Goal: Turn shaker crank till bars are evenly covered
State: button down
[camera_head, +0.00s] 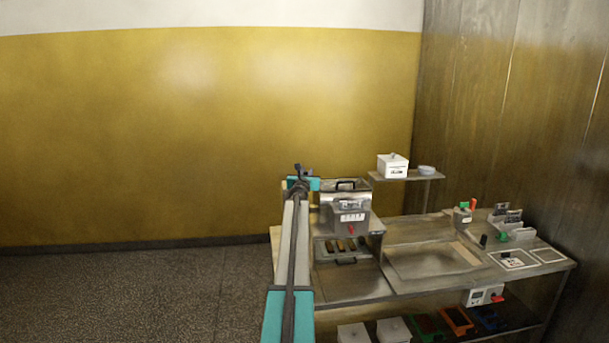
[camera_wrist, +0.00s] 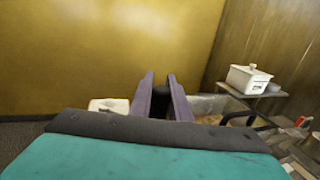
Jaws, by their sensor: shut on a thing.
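The shaker (camera_head: 345,207) is a grey metal box with a black handle on its lid, at the left end of the steel bench. Several brown bars (camera_head: 340,245) lie side by side in the opening under it; how evenly they are covered is too small to tell. My gripper (camera_head: 304,170) is at the shaker's upper left side. In the wrist view, my gripper's purple fingers (camera_wrist: 160,82) are shut on a dark round knob (camera_wrist: 160,105), which looks like the crank's grip. The rest of the crank is hidden by my arm and gripper.
A white lidded box (camera_head: 393,166) and a small bowl (camera_head: 427,170) stand on a raised shelf behind. A shallow steel basin (camera_head: 425,262) is right of the shaker. Small holders and cards (camera_head: 513,259) fill the bench's right end. Floor at left is free.

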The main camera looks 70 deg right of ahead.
jog(key=shift+s+f, duration=0.15)
jog(key=shift+s, duration=0.35)
jog(key=c, duration=1.7)
grip_release()
jog(key=shift+c, duration=0.2)
jog(key=shift+o, duration=0.5)
jog(key=shift+s, duration=0.15)
jog(key=shift+w+a, duration=0.25)
jog(key=shift+w, duration=0.3)
jog(key=shift+a, duration=0.1)
jog(key=shift+a, duration=0.2)
jog(key=b+v, duration=0.2)
jog(key=v, duration=1.1)
